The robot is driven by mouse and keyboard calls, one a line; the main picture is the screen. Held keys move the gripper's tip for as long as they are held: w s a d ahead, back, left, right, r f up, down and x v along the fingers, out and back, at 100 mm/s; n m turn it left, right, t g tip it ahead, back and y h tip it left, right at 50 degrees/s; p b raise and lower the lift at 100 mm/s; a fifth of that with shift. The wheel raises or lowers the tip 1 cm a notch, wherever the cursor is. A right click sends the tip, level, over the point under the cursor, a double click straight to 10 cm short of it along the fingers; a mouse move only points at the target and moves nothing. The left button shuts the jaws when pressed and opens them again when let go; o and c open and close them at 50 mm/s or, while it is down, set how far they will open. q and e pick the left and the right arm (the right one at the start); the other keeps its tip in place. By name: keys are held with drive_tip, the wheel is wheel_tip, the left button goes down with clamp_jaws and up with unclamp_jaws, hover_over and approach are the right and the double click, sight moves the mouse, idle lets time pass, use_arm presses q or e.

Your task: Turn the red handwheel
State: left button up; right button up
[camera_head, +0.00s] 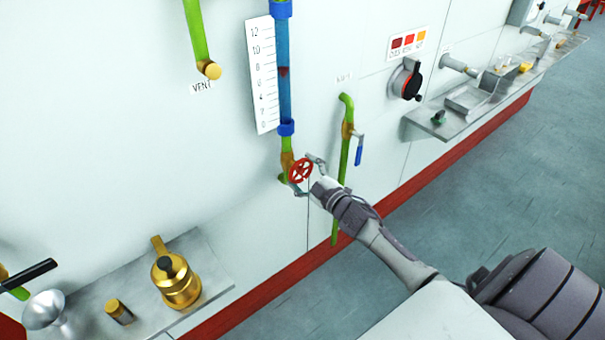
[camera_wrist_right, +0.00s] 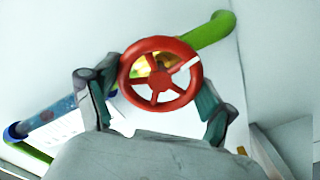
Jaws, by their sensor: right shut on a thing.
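The red handwheel (camera_head: 300,171) sits on a brass valve at the foot of the blue gauge tube, on the white wall. In the right wrist view the handwheel (camera_wrist_right: 160,73) faces me, with spokes and a white mark on its right side. My right gripper (camera_head: 308,177) reaches it from the lower right. Its two fingers (camera_wrist_right: 157,100) lie on the left and right sides of the rim, shut on the wheel. Part of the brass valve shows behind the spokes. My left gripper is not in view.
A green pipe with a blue-handled valve (camera_head: 358,152) stands close right of my right gripper. A scale board (camera_head: 262,75) is above left. A lower left shelf (camera_head: 215,268) holds a brass can (camera_head: 177,283) and a funnel (camera_head: 45,309). Another shelf (camera_head: 425,123) is at right.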

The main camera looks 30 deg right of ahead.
drive_tip(key=shift+n, duration=0.6)
drive_tip(key=o, duration=1)
drive_tip(key=s, duration=0.8)
drive_tip(key=s+d, duration=0.1)
drive_tip(key=s, duration=0.3)
